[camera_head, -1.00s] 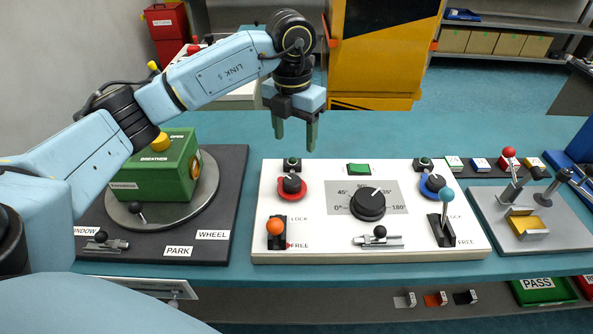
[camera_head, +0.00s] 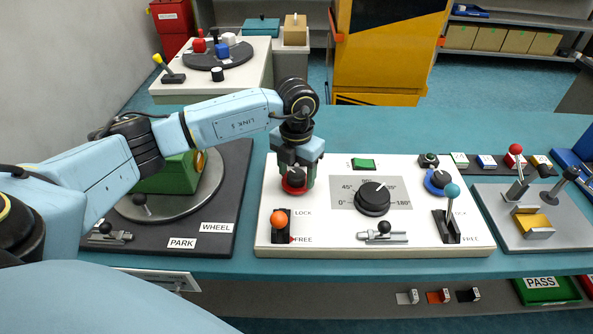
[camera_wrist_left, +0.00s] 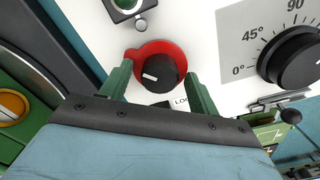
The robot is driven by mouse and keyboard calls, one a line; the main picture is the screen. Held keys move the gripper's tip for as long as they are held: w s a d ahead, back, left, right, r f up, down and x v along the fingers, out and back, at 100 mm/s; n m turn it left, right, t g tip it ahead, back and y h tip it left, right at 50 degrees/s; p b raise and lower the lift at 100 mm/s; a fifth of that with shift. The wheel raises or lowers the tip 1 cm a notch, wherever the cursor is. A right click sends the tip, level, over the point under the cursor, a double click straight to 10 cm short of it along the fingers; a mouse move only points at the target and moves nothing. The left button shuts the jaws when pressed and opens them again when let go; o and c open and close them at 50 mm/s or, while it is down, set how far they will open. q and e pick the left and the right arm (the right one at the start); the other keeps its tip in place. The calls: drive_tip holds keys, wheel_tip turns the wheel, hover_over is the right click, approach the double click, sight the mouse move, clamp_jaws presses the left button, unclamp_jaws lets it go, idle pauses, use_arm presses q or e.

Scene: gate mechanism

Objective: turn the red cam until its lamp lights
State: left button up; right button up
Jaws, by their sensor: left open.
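The red cam (camera_head: 293,190) is a red disc with a lobe and a black knob on top, at the left of the white panel (camera_head: 330,238). In the left wrist view the red cam (camera_wrist_left: 180,55) lies ahead of the fingers, and its knob's white pointer mark points to the left. My left gripper (camera_head: 296,180) is over the cam from above, open, with one green finger on each side of the knob (camera_wrist_left: 160,85). Its lamp (camera_wrist_left: 125,4), in a dark housing above the cam, looks dark green. The arm hides it in the head view. My right gripper is not in view.
An orange-knobbed lever (camera_head: 279,218) stands just below the cam, by LOCK and FREE labels. A large black dial (camera_head: 373,198) is to the right. A green box (camera_head: 168,178) is on the left turntable.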

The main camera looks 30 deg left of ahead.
use_arm(q)
drive_tip(key=c, duration=1)
drive_tip(key=shift+m, duration=0.4)
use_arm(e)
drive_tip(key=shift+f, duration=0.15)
use_arm(q)
drive_tip(key=m+b, duration=0.1)
drive_tip(key=m, duration=0.1)
drive_tip(key=shift+m, duration=0.4)
drive_tip(key=m+b, duration=0.1)
drive_tip(key=m, duration=0.2)
drive_tip(key=shift+m+b, duration=0.3)
drive_tip(key=shift+b, duration=0.1)
drive_tip(key=shift+m+b, duration=0.3)
drive_tip(key=shift+m, duration=0.6)
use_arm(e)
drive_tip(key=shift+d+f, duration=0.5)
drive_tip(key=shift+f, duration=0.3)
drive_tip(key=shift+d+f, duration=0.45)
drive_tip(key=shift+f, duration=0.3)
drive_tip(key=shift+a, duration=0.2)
use_arm(q)
drive_tip(key=o, duration=1)
